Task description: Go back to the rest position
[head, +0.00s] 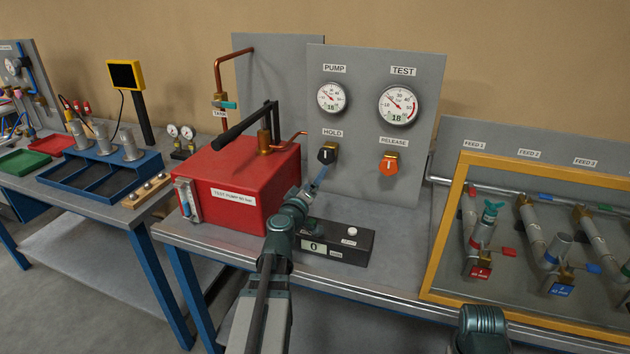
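My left arm reaches up from the bottom middle. My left gripper (322,176) is just below the black HOLD knob (326,155) on the grey gauge panel (360,120). I cannot tell whether its tips touch the knob or how far apart they are. A part of my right arm shows at the bottom right. The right gripper is not in view. The orange RELEASE knob (389,165) sits to the right of the HOLD knob.
A red test pump box (235,180) with a black lever stands left of my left arm. A black counter box (345,245) showing 0 lies just right of it. A yellow-framed feed rack (443,225) fills the right. A blue tray (75,188) is on the left table.

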